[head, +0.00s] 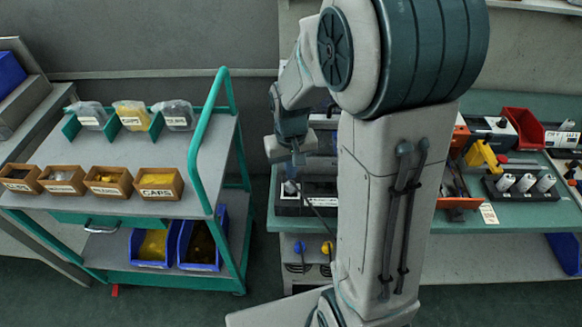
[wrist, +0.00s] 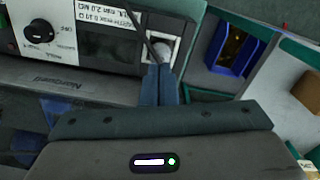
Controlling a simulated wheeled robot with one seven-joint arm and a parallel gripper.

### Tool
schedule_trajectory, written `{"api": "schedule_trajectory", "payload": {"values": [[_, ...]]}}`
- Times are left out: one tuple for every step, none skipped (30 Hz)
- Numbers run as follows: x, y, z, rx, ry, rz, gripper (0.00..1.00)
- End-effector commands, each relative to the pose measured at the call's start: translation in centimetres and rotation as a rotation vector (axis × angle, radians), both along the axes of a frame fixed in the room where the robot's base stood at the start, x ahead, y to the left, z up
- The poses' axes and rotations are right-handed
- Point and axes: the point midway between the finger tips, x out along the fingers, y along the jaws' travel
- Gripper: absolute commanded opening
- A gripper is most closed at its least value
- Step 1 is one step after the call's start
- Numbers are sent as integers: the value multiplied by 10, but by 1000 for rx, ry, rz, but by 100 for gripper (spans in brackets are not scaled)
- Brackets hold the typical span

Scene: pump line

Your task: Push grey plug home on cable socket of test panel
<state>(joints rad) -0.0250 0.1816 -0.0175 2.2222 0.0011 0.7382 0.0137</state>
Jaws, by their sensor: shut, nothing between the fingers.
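The test panel (wrist: 95,45) fills the upper left of the wrist view, with a black knob and white printed labels on its dark face. At its right end is a pale square cable socket (wrist: 174,46). A light grey plug (wrist: 161,53) sits at the socket, with a dark cable running up from there. I cannot tell how deep the plug is seated. My gripper (wrist: 160,70) is shut and empty, its fingertips at the plug and partly covering it. In the head view my gripper (head: 298,160) is above the bench, left of my arm, which hides much of the area.
The green bench (head: 460,235) carries a red bin (head: 523,128) and a black rack (head: 522,188) of grey cylinders on the right. A trolley (head: 120,205) with wooden boxes stands left, its green handle (head: 203,150) nearest the bench. Blue bins (wrist: 232,48) show in the wrist view.

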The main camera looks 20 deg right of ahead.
Motion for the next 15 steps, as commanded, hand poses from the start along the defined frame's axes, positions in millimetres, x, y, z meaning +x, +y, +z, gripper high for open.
{"api": "schedule_trajectory", "payload": {"values": [[0,0,-3,0,0,0,0],[0,0,-3,0,0,0,0],[0,0,-4,0,0,0,0],[0,0,-5,0,0,0,0],[0,0,-6,0,0,0,0],[0,0,-7,0,0,0,0],[0,0,-8,0,0,0,0],[0,0,-8,0,0,0,0],[0,0,-9,0,0,0,0],[0,0,-10,0,0,0,0],[0,0,-11,0,0,0,0],[0,0,-12,0,0,0,0],[0,0,-13,0,0,0,0],[0,0,-13,0,0,0,0],[0,0,-14,0,0,0,0]]}}
